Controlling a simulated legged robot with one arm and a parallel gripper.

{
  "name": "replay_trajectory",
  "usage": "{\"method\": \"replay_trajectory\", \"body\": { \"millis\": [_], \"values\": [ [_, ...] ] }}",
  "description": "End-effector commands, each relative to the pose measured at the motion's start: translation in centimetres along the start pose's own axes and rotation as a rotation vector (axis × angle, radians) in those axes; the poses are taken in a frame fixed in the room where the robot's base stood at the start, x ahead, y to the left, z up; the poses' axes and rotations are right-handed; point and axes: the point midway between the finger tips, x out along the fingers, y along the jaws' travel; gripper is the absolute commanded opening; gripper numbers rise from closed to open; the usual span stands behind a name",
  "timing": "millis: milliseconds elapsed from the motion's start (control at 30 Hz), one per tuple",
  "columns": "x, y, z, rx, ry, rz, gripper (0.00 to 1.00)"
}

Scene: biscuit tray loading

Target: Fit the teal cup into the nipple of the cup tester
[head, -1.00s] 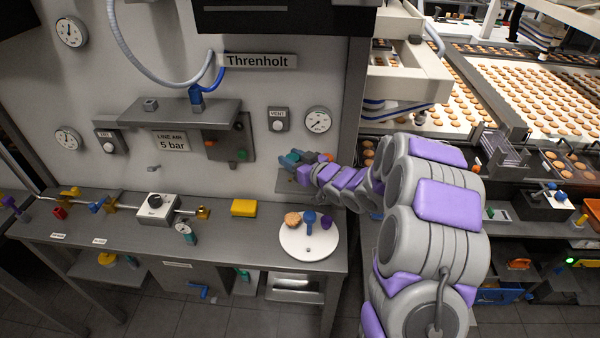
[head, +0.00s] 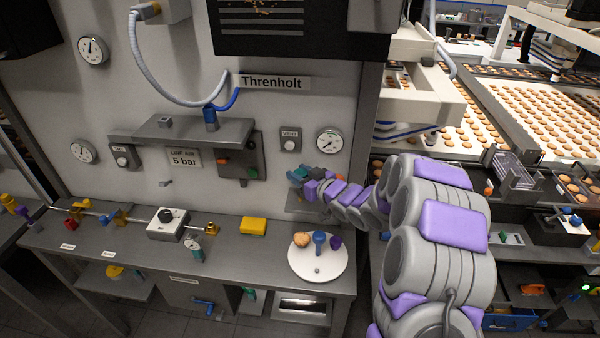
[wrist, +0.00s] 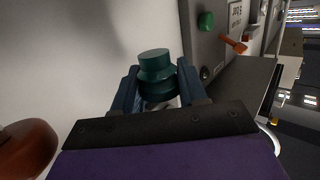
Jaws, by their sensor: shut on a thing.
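My gripper (wrist: 157,90) is shut on the teal cup (wrist: 156,68), which sits between the two dark blue fingers in the wrist view. The cup has a ribbed body and a narrower flat end pointing away from me. In the head view my gripper (head: 304,175) is small, in front of the wall below the right gauge. A grey wall box (head: 241,154) with a green knob and a red-orange lever is to its left, under a shelf. It also shows at upper right in the wrist view (wrist: 197,45). I cannot make out the tester's nipple for certain.
A white round plate (head: 318,275) on the bench bears a biscuit, a blue cup and a purple cup. A yellow block (head: 253,226) lies left of it. The wall shelf (head: 180,130) juts out, with a blue fitting and hose above. A gauge (head: 330,142) is near my gripper.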

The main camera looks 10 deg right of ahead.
Motion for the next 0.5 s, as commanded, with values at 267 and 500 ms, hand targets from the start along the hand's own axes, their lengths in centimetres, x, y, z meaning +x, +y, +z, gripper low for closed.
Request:
{"method": "replay_trajectory", "body": {
  "millis": [267, 500],
  "values": [
    [0.4, 0.0, 2.8, 0.001, -0.004, 0.000, 0.14],
    [0.6, 0.1, 4.5, 0.002, -0.004, 0.001, 0.14]
  ]
}}
